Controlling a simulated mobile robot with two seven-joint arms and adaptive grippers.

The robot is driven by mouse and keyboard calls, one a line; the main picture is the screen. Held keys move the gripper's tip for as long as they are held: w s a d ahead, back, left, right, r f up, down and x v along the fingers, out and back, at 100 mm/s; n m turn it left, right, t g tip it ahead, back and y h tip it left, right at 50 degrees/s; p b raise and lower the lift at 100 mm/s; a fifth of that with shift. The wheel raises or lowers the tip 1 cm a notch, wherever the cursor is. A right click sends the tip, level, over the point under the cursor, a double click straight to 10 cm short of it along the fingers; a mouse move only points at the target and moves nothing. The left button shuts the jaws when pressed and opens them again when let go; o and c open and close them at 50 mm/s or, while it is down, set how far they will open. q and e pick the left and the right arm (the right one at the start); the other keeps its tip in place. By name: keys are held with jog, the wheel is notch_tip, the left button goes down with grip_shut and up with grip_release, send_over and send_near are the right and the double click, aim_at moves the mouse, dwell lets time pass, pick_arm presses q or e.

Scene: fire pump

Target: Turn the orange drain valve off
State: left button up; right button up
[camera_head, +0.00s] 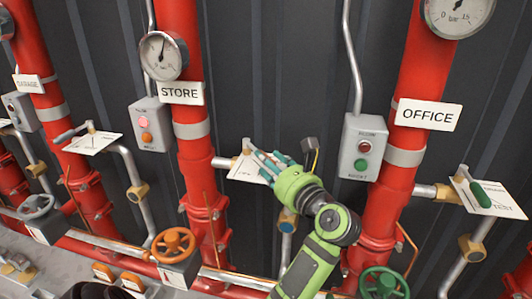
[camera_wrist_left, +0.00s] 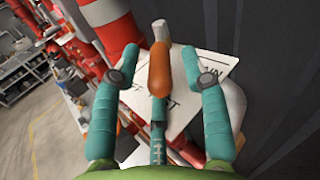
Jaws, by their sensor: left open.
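The orange lever handle of the drain valve (camera_wrist_left: 159,68) shows in the left wrist view, in front of a white sign (camera_wrist_left: 210,66) with partly hidden lettering. My left gripper (camera_wrist_left: 154,62) is open, with one teal finger on each side of the orange handle. A gap shows between the handle and each finger. In the head view my left gripper (camera_head: 264,163) is at the white sign (camera_head: 243,172) beside the STORE pipe (camera_head: 190,110), and it hides the orange handle. My right gripper is in neither view.
An orange handwheel (camera_head: 173,244) sits low on the left and a green one (camera_head: 383,284) low on the right. A button box (camera_head: 363,147) stands right of my gripper. The OFFICE pipe has a green lever (camera_head: 480,194). A dark ribbed wall (camera_head: 280,70) lies behind.

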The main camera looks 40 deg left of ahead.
pick_arm(q)
jog(key=shift+x, duration=0.9)
